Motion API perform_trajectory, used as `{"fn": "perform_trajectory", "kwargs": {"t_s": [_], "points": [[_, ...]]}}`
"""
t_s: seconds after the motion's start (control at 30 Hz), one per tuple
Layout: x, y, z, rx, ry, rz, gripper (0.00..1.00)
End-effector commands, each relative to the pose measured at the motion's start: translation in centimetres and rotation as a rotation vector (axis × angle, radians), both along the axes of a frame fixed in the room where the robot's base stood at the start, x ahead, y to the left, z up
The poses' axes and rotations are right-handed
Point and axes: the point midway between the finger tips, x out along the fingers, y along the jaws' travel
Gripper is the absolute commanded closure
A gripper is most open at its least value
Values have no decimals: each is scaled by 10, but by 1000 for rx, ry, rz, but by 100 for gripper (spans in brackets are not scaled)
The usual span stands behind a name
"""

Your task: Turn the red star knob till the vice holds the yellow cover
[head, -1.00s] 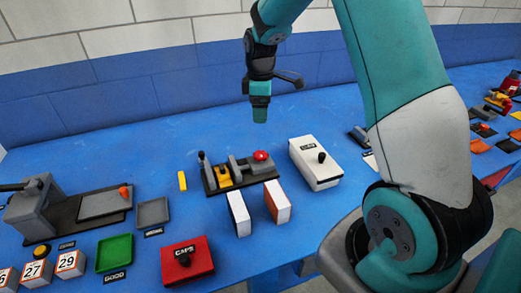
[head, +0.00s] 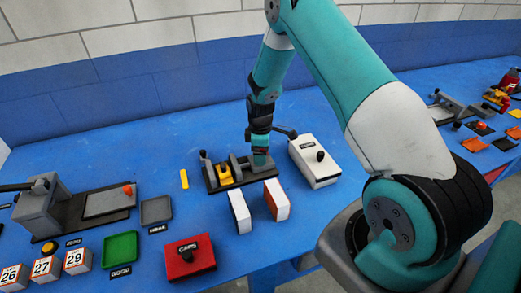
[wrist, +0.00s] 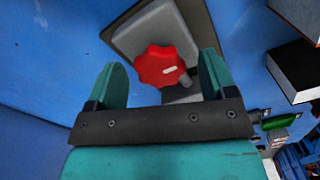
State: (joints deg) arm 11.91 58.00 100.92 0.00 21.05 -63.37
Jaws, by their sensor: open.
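The red star knob (wrist: 161,66) shows in the wrist view between the two teal fingers of my gripper (wrist: 163,80). The fingers are open, with a gap on both sides of the knob. In the head view my gripper (head: 260,160) points down at the right end of the vice (head: 240,166) and hides the knob. The yellow cover (head: 225,174) sits in the vice, left of my gripper. I cannot tell whether the jaws press on it.
A white box with a black knob (head: 315,161) stands close on the right. Two upright blocks, one white and black (head: 240,212) and one orange and white (head: 276,200), stand in front. A red box (head: 189,257) lies nearer. The table behind the vice is clear.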

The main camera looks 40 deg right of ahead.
Motion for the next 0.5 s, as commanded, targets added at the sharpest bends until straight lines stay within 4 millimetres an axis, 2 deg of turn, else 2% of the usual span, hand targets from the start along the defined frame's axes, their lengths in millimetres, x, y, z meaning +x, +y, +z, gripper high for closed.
{"fn": "perform_trajectory", "kwargs": {"t_s": [0.2, 0.4, 0.5], "points": [[0, 0, 0, 0, 0, 0, 25], [0, 0, 0, 0, 0, 0, 71], [0, 0, 0, 0, 0, -1, 71]]}}
